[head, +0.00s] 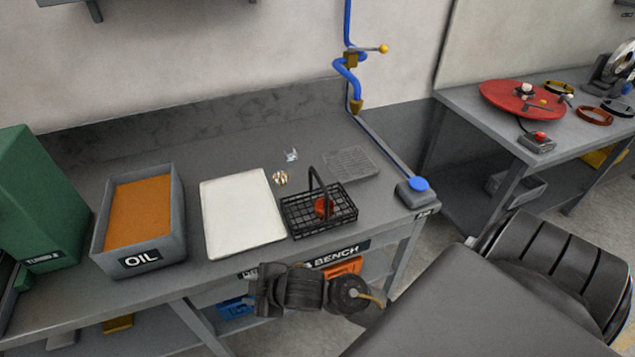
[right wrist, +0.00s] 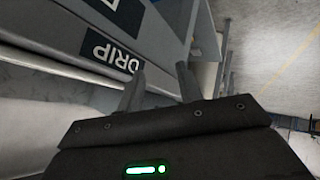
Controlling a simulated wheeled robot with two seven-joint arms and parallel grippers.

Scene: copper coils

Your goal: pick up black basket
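The black wire basket (head: 335,229) stands upright on the grey bench, near its front edge and right of the white tray. Its handle arches up over it, and a round red-orange thing (head: 323,207) lies inside. My right gripper (head: 268,289) is below and in front of the bench edge, lower left of the basket and apart from it. In the right wrist view my right gripper (right wrist: 159,69) has its two fingers spread with nothing between them. The basket does not show in that view. My left gripper is in neither view.
A white tray (head: 238,245) lies left of the basket. An OIL bin (head: 165,258) and a green box (head: 40,200) stand farther left. A wire mesh piece (head: 352,163) lies behind the basket. A blue-topped grey box (head: 416,193) is at the bench's right corner.

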